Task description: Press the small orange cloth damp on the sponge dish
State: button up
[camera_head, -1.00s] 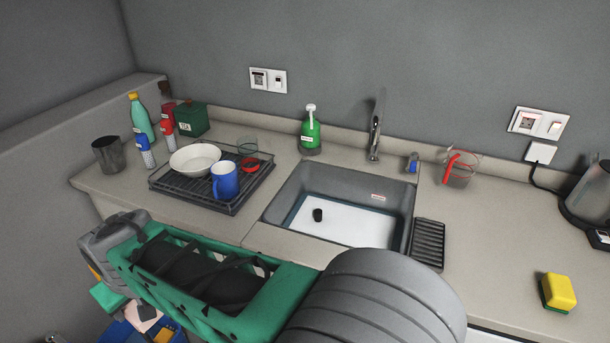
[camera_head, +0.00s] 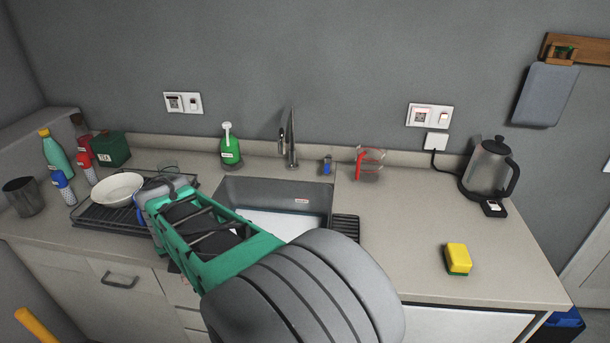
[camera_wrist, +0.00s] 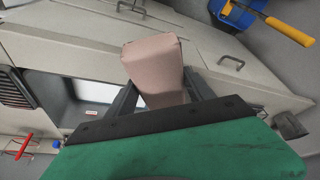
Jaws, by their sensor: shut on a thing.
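My gripper (camera_wrist: 160,95) is shut on a pinkish-beige, block-shaped thing (camera_wrist: 152,60) in the wrist view. It may be a folded cloth; no clearly orange cloth shows. In the head view my arm hides the gripper and what it holds. A black ribbed dish (camera_head: 346,227) lies on the counter at the right edge of the sink. It also shows at the left edge of the wrist view (camera_wrist: 14,90), apart from the held thing. I cannot tell if it is the sponge dish. A yellow and green sponge (camera_head: 457,259) lies on the counter farther right.
My arm partly covers the grey sink (camera_head: 270,193) and the dish rack (camera_head: 105,216). A kettle (camera_head: 487,168), a red-handled jug (camera_head: 369,163) and a green soap bottle (camera_head: 230,150) stand along the back. The counter's right part is mostly free. A blue crate (camera_wrist: 236,15) sits below the counter.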

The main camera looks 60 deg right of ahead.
jog(key=s+d+r+m+g+h+p, duration=0.1)
jog(key=d+r+m, duration=0.15)
jog(key=d, duration=0.35)
jog(key=s+d+r+m+g+p, duration=0.1)
jog(key=d+m+p, duration=0.15)
jog(key=d, duration=0.35)
notch_tip(320, 180, up, 4)
jog(key=m+g+p, duration=0.4)
jog(key=m+p, duration=0.1)
jog(key=m, duration=0.8)
send_over(345, 226)
jog(key=s+a, duration=0.1)
jog(key=a, duration=0.2)
jog(key=shift+h, duration=0.3)
notch_tip(345, 226, down, 13)
jog(key=b, duration=0.7)
jog(key=shift+d+r, duration=0.1)
jog(key=shift+r, duration=0.1)
jog(key=shift+s+f+b, duration=0.1)
jog(key=shift+f+b, duration=0.65)
jog(key=shift+b, duration=0.2)
